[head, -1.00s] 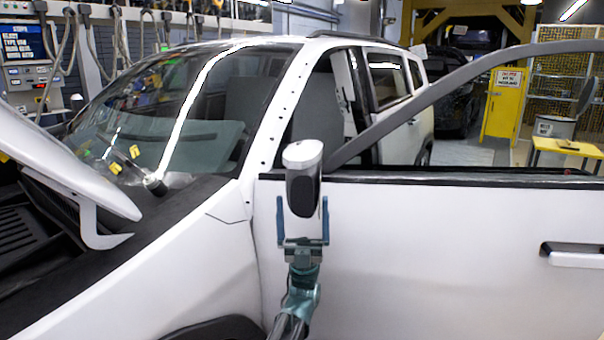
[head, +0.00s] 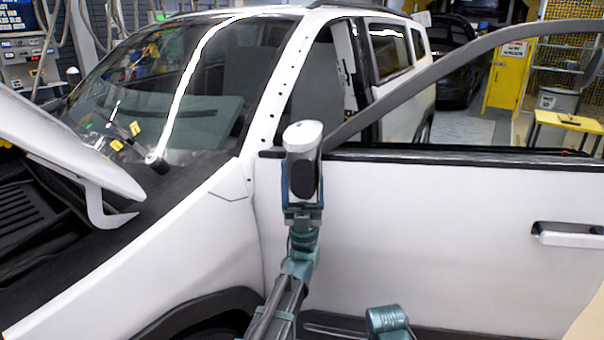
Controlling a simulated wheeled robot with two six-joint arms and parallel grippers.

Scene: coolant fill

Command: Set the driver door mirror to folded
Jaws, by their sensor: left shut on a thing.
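The driver door mirror (head: 303,140) has a white cap and a dark face. It sits at the front upper corner of the open driver door (head: 430,235). My left gripper (head: 302,190) reaches up from below and is shut on the mirror, its fingers on either side of the housing. The gripper hides the mirror's lower part. A teal part of my right arm (head: 388,322) shows at the bottom edge; its gripper is out of view.
The white car's raised hood (head: 70,150) is at the left, with the windshield (head: 170,100) behind it. The door handle (head: 568,234) is at the right. A yellow table (head: 565,122) stands at the back right.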

